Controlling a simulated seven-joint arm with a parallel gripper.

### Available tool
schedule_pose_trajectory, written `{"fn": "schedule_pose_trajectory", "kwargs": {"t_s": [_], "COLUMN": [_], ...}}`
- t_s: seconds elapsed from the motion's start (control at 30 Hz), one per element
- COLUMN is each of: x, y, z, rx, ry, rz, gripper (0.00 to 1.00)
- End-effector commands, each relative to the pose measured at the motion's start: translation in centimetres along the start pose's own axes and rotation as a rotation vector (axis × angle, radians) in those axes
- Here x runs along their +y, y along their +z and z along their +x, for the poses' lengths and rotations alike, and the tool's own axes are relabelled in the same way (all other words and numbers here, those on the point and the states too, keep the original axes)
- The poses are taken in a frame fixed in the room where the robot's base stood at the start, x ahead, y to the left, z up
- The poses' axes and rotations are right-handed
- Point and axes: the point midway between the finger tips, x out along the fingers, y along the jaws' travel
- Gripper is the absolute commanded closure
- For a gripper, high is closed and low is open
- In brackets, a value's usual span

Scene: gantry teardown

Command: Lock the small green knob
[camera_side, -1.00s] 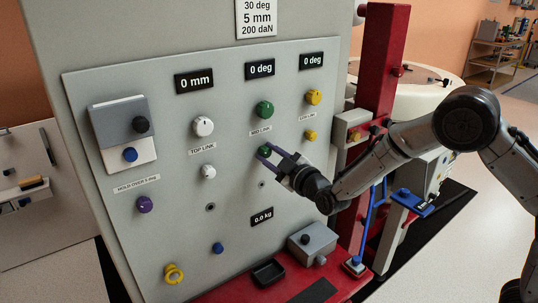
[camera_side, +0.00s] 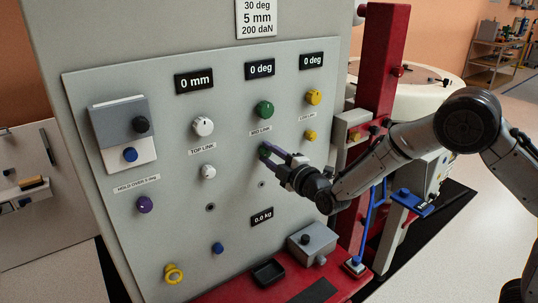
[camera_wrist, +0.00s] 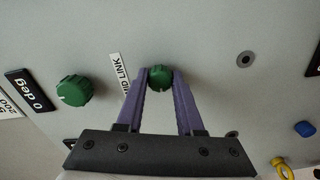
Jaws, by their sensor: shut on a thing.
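The small green knob (camera_wrist: 159,77) sits on the grey panel below the MID LINK label. My gripper (camera_wrist: 160,80) is shut on it, with one purple finger on each side of the knob in the wrist view. In the side view my gripper (camera_side: 268,155) reaches the panel from the right, and its fingers partly hide the small green knob (camera_side: 264,151). The larger green knob (camera_side: 264,110) is above it on the panel, and it also shows at the left in the wrist view (camera_wrist: 74,90).
White knobs (camera_side: 203,127) are to the left and yellow knobs (camera_side: 313,97) to the right on the same panel. A display reading 0 deg (camera_side: 260,68) is above. A red post (camera_side: 381,70) stands right of the panel, close to my arm.

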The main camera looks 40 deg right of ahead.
Motion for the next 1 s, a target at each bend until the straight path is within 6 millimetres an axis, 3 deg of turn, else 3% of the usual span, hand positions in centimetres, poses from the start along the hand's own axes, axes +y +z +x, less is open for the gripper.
{"fn": "schedule_pose_trajectory", "kwargs": {"t_s": [0.43, 0.47, 0.6, 1.0], "x": [-0.1, -0.1, -0.07, 0.0], "y": [0.07, 0.07, 0.05, -0.02], "z": [-0.05, -0.05, -0.04, -0.68], "rx": [-0.001, -0.001, -0.001, 0.0], "ry": [-0.002, -0.002, -0.001, -0.001], "rz": [-0.01, -0.01, -0.009, -0.008], "gripper": [1.0, 0.58, 0.34, 0.34]}}
